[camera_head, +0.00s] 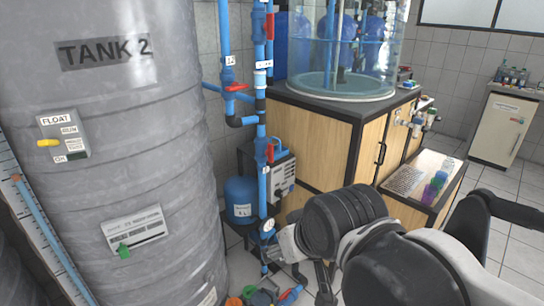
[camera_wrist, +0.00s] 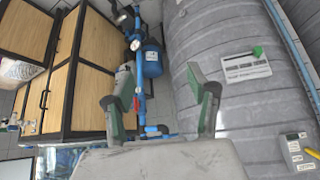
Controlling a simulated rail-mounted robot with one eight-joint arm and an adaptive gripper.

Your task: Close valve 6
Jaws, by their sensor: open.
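Several red-handled valves sit on the blue pipes beside Tank 2 in the head view: an upper valve (camera_head: 270,26), a left-branch valve (camera_head: 236,88), a lower valve (camera_head: 271,152) and a floor-level valve (camera_head: 290,293). Their tags are too small to read, so I cannot tell which is valve 6. In the wrist view my gripper (camera_wrist: 156,95) is open and empty, its two green-padded fingers wide apart. A red handle (camera_wrist: 137,103) on a blue vertical pipe shows between the fingers, nearer the left one. I see no contact with it.
Tank 2 (camera_head: 110,200) stands close on the left. A small blue vessel (camera_head: 241,200) and a gauge (camera_head: 268,226) are by the pipes. A wooden cabinet (camera_head: 300,146) carries a clear water cylinder (camera_head: 338,50). Open tiled floor (camera_head: 500,250) lies at the right.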

